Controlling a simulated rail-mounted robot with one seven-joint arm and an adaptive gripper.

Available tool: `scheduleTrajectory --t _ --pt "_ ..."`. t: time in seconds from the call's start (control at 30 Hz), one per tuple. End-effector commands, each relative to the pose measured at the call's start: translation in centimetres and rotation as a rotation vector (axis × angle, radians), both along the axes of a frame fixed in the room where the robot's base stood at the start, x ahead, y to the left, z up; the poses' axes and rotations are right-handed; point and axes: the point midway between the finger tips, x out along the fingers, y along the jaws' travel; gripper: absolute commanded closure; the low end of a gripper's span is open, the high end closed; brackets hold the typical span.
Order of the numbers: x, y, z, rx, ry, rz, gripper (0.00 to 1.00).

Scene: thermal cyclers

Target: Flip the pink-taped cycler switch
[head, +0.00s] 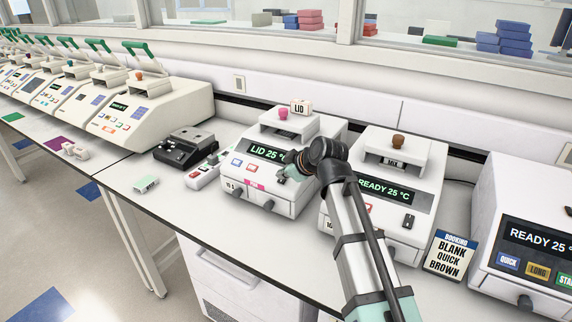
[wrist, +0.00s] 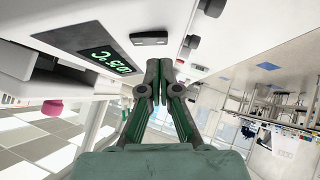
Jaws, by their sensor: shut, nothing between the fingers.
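The pink-taped cycler (head: 238,193) is a white unit with a pink knob on its lid, pink tape on its front and a green "LID 25 °C" display (head: 266,152). My gripper (head: 283,174) is at the right part of its front, hiding that part from the head view. In the wrist view, a dark switch (wrist: 150,38) sits on the white face beside the display (wrist: 107,62). My shut, empty gripper (wrist: 166,68) points at this face, close below the switch in the picture. Whether the fingertips touch anything cannot be told.
A white cycler with a brown knob (head: 398,142) stands close on the right, behind my arm. A "BLANK QUICK BROWN" sign (head: 451,256) and another cycler (head: 530,220) are further right. A black device (head: 184,147) stands left. Dark feet or knobs (wrist: 195,41) show near the fingers.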

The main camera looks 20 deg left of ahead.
Motion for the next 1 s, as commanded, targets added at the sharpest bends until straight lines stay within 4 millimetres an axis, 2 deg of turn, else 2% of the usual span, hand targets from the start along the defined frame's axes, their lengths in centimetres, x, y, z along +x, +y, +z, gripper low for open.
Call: scheduleTrajectory --t 0.27,0.67,0.87,1.0 --pt "0.6 -0.1 -1.6 0.001 0.001 0.000 1.00" --pt "0.6 -0.2 -1.8 0.001 -0.002 0.000 1.00" --pt "0.6 -0.2 -2.9 -0.011 -0.054 0.001 1.00" --pt "0.7 -0.2 -2.4 -0.014 -0.061 0.001 1.00"
